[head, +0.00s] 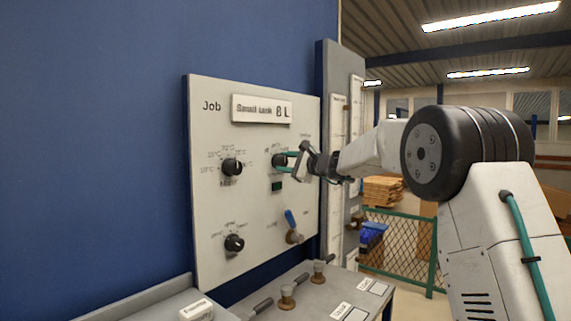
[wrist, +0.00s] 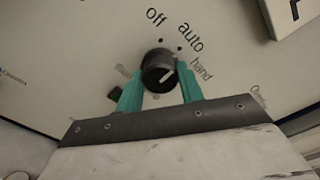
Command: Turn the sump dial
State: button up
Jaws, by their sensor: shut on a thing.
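The sump dial (wrist: 157,68) is a small black round knob with a white line on its face. The labels "off", "auto" and "hand" are printed around it, and a partly hidden label below reads like "sump". My gripper (wrist: 160,80) has its green fingers on both sides of the knob, closed on it. The white line slants up to the right, roughly towards "hand"; I cannot tell its exact setting. In the head view the dial (head: 278,160) is in the panel's right half, and my gripper (head: 288,161) reaches it from the right.
The pale panel (head: 215,205) also bears an upper left dial (head: 232,167), a lower left dial (head: 234,243), a blue-handled lever (head: 291,222) and a dark green window (head: 277,186). A "Small tank 8 L" plate (head: 262,109) is above. A bench (head: 300,300) with valves stands below.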

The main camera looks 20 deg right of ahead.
jog(key=n, duration=0.4)
jog(key=shift+f+n, duration=0.2)
jog(key=shift+n, duration=2)
jog(key=o, duration=1)
jog(key=shift+s+d+r, duration=0.1)
jog(key=shift+s+d, duration=0.05)
jog(key=shift+s, duration=0.05)
jog(key=v, duration=0.7)
jog(key=shift+s, duration=0.15)
